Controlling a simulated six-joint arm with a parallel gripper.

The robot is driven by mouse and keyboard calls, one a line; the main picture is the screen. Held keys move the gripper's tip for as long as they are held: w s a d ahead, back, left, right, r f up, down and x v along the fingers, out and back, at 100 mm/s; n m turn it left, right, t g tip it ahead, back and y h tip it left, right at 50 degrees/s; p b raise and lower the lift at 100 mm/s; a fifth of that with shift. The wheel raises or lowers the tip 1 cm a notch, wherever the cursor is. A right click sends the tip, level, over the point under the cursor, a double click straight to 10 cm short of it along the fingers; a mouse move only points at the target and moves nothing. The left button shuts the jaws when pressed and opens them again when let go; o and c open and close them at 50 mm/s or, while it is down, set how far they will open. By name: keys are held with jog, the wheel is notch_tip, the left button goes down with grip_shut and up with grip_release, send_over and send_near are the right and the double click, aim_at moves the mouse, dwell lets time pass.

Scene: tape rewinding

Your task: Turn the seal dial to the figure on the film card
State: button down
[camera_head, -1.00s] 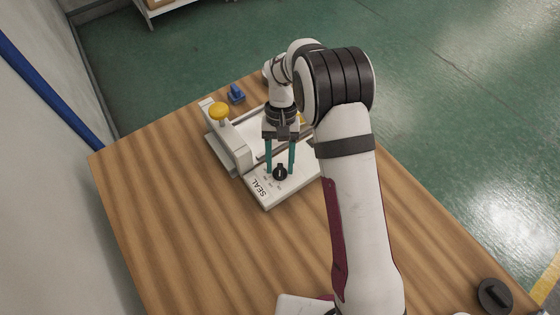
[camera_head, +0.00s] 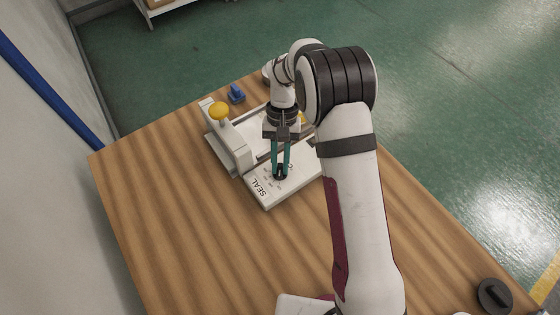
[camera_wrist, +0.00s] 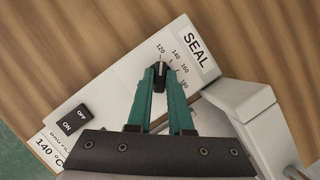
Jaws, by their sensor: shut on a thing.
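The black seal dial (camera_wrist: 159,82) sits on the white panel of the sealer, beside the SEAL label (camera_wrist: 195,50). Figures 120, 140, 160 and 180 run around it, and its pale pointer mark appears to face the 120 end. My gripper (camera_wrist: 159,72) is shut on the dial, one teal finger on each side; the gripper also shows in the head view (camera_head: 280,174) at the dial. The film card (camera_wrist: 45,148) reads 140 °C, partly cut off at the picture's lower left.
A black ON/OFF switch (camera_wrist: 72,121) is on the same panel. A small blue object (camera_head: 236,94) lies behind. A black round object (camera_head: 495,296) is at the table's right corner. The front-left wood is clear.

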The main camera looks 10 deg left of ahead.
jog(key=shift+d+m+y, duration=0.1)
jog(key=shift+m+y, duration=0.5)
jog(key=shift+m, duration=0.95)
jog(key=shift+d+m+y, duration=0.1)
jog(key=shift+m+y, duration=0.5)
jog(key=shift+m, duration=0.95)
jog(key=shift+t, duration=0.3)
jog(key=c, duration=0.8)
grip_release()
jog(key=v, duration=1.5)
jog(key=shift+w+d+r, duration=0.1)
jog(key=shift+w+r, duration=0.1)
jog(key=shift+r, duration=0.1)
